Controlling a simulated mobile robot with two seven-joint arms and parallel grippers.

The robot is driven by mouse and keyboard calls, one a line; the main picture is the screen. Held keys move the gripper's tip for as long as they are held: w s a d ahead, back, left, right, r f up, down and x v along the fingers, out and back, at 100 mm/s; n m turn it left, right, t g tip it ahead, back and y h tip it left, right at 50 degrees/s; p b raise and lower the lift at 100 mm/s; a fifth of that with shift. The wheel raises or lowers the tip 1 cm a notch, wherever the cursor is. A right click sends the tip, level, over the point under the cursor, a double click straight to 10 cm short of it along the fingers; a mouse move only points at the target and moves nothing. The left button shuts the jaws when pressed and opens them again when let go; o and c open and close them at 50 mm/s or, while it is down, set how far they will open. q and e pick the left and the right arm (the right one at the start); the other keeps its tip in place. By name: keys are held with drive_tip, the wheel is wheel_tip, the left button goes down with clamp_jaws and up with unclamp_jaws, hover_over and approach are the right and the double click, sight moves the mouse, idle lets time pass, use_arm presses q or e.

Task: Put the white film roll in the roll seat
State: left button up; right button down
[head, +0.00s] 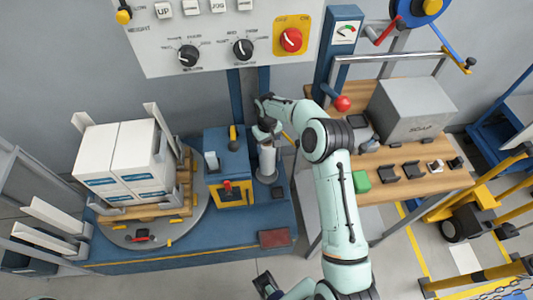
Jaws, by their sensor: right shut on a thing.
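The white film roll (267,160) stands upright at the right end of the blue machine base. My right gripper (267,132) is shut on the upper part of the roll from above and hides its top. The roll seat (267,178) looks like a round grey plate at the roll's foot. The roll is directly over it in this view; I cannot tell whether its lower end touches the plate. My left gripper is not in view.
Left of the roll stands a blue and yellow box (231,165) with a red knob. Farther left, white cartons (123,160) sit on a pallet on the turntable (150,237). A wooden table (425,150) with a grey soap box (412,110) is at right.

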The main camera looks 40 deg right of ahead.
wheel_tip(320, 180, down, 4)
drive_tip(key=shift+w+f, duration=0.1)
idle(0.4)
drive_tip(key=shift+f, duration=0.15)
unclamp_jaws()
wheel_tip(320, 180, up, 12)
drive_tip(key=shift+r, duration=0.15)
idle(0.6)
